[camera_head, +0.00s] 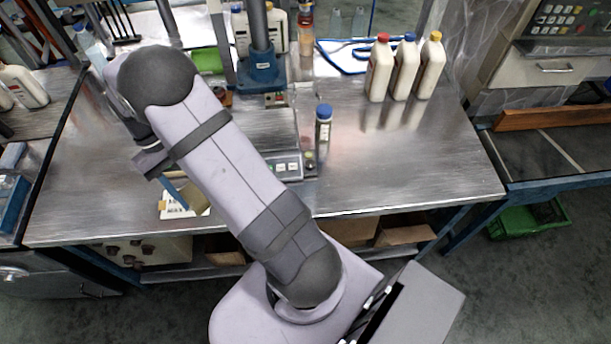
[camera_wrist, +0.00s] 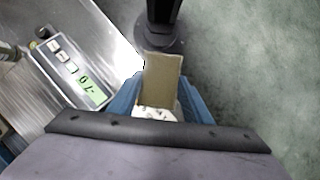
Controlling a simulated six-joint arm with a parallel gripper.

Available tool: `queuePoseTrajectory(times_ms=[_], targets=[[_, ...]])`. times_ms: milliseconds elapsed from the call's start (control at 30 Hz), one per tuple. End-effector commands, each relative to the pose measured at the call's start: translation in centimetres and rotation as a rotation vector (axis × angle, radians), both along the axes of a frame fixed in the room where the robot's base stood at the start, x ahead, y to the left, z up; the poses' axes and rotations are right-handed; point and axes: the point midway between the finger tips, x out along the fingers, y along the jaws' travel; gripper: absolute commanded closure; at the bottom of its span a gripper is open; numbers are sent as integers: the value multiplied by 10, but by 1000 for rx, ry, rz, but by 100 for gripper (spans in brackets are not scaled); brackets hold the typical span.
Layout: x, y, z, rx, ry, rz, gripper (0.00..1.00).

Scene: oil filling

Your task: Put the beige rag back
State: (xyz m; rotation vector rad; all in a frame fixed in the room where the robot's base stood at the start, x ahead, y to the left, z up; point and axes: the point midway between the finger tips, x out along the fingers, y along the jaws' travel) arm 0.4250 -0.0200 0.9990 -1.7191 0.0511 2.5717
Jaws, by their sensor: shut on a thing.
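The beige rag (camera_wrist: 163,80) sits between the two blue fingers of my gripper (camera_wrist: 160,98) in the wrist view, and the gripper is shut on it. It looks like a flat beige rectangle from there. In the head view my gripper (camera_head: 182,193) is at the front left of the steel workbench, and the beige rag (camera_head: 197,201) shows at the fingertips. A white item with dark marks (camera_head: 172,208) lies by the fingertips near the front edge. I cannot tell whether the rag touches the bench. A crumpled white patch (camera_wrist: 155,113) shows below the rag in the wrist view.
A scale (camera_head: 287,165) and a blue-capped bottle (camera_head: 323,124) stand mid-bench. Bottles with red (camera_head: 380,72), blue (camera_head: 403,72) and yellow caps (camera_head: 430,68) stand at the back right. The bench (camera_head: 430,165) is clear at the front right.

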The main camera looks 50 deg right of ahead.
Motion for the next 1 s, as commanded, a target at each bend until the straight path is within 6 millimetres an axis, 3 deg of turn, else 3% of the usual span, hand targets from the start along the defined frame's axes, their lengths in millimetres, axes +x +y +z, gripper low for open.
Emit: queuePoseTrajectory(times_ms=[267,467,700,800,1000], targets=[[-10,-90,-26,-1,-2,-244,73],[-40,-169,-41,0,-2,-471,73],[-103,-251,-56,0,-2,-730,73],[-133,-275,-60,0,-2,-822,73],[-184,-299,-63,1,-1,-924,73]])
